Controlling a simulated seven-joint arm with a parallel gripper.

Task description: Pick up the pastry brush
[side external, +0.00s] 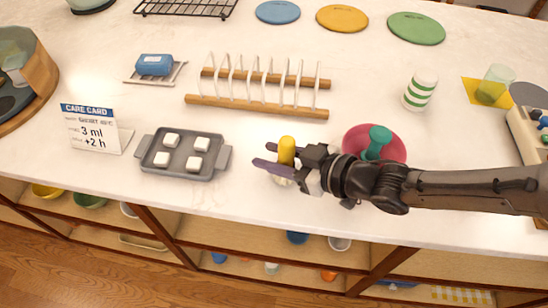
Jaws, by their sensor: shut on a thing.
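The pastry brush (287,146) seems to be the upright thing with a rounded yellow handle near the counter's front edge. A pale part, perhaps its bristles, shows low down beneath my gripper. My gripper (268,156) reaches in from the right, low over the counter, with its fingers on either side of the yellow handle. It is shut on it. The fingers hide the middle of the brush, and I cannot tell whether its foot touches the counter.
A grey tray (143,153) with several white cubes lies left of my gripper. A wooden rack (255,106) with white wire stands behind. A pink dish (356,139) with a teal item (377,139) is close behind my arm. A green-striped canister (420,92) stands further back.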

